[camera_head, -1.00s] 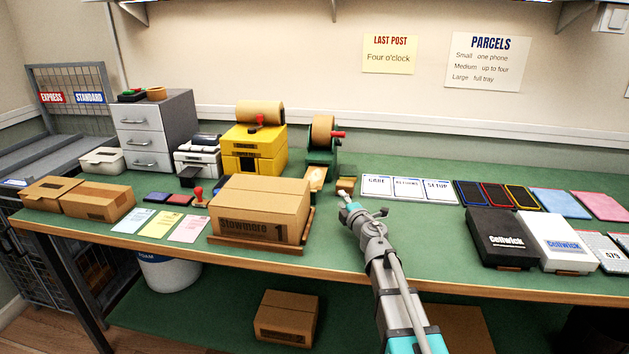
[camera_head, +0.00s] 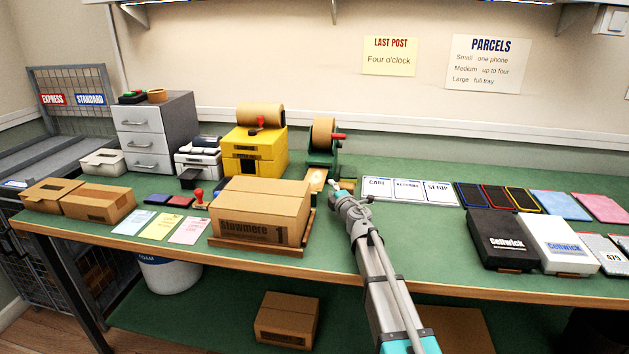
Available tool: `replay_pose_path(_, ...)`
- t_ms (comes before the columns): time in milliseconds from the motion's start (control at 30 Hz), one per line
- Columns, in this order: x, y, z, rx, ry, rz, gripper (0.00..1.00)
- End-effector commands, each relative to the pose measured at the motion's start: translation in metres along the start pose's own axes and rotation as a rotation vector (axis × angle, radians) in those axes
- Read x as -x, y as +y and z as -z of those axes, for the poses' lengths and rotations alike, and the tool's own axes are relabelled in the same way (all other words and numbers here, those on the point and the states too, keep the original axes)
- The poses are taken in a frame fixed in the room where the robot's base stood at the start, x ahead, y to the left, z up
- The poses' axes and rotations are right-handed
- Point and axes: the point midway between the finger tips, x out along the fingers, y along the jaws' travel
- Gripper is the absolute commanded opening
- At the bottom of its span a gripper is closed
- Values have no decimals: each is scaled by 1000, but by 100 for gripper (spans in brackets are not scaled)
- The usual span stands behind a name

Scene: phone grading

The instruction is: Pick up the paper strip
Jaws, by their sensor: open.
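A tan paper strip (camera_head: 317,179) sticks out at the front foot of the green tape dispenser (camera_head: 323,158), just behind the large carton. My gripper (camera_head: 334,186) is open and points away from me, over the bench right beside the strip's right edge. It looks empty. Its fingertips are small in this view, and I cannot tell whether they touch the strip.
A large Stowmere carton (camera_head: 262,211) stands in a wooden tray left of my gripper. White cards (camera_head: 408,190) lie to the right. A small tan block (camera_head: 347,185) is partly hidden behind my gripper. Green bench top is clear in front of the cards.

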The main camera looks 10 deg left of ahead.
Motion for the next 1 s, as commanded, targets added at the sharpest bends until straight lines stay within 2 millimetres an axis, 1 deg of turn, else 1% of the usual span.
replay_pose_path(333,-1,0,0,0,-1,0,43)
replay_pose_path(433,-4,0,-1,0,-1,0,43)
replay_pose_path(567,-16,-1,-1,0,-1,0,43)
replay_pose_path(800,-44,-1,-2,0,-2,0,43)
replay_pose_path(900,-51,-1,-2,0,-2,0,43)
replay_pose_path(1000,-53,-1,-2,0,-2,0,43)
